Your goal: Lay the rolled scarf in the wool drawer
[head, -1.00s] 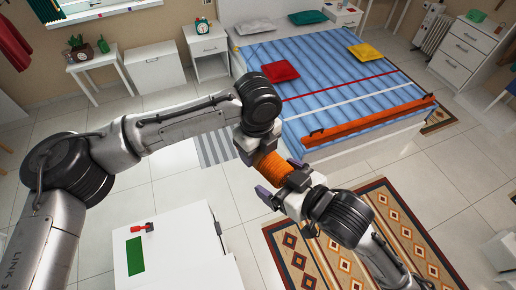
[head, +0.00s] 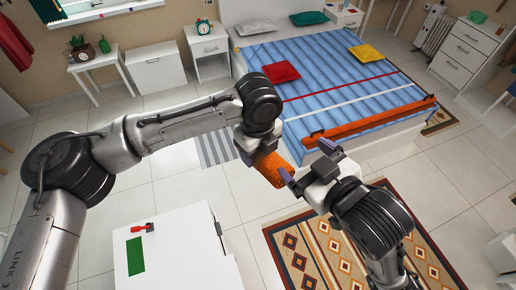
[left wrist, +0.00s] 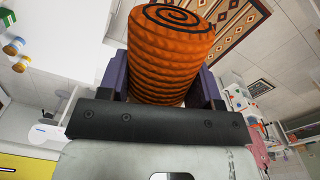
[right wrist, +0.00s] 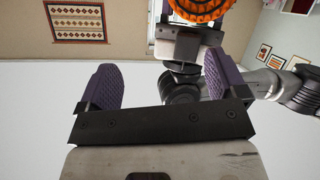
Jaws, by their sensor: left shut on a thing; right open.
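The rolled scarf (head: 275,169) is an orange ribbed roll in the middle of the head view. My left gripper (head: 256,157) is shut around one end of it and holds it in the air. In the left wrist view the scarf (left wrist: 172,55) stands out between both fingers, its dark spiral end visible. My right gripper (head: 308,162) is open and empty just right of the scarf's free end. In the right wrist view its two purple fingers (right wrist: 160,75) are apart with nothing between them, and the scarf (right wrist: 200,8) shows beyond. I cannot identify the wool drawer.
A white cabinet (head: 175,230) with a red item and a green patch on top stands at the front left. A patterned rug (head: 310,250) lies at right. The bed (head: 340,80) with an orange bar-like piece (head: 370,122) is behind. Tiled floor lies between.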

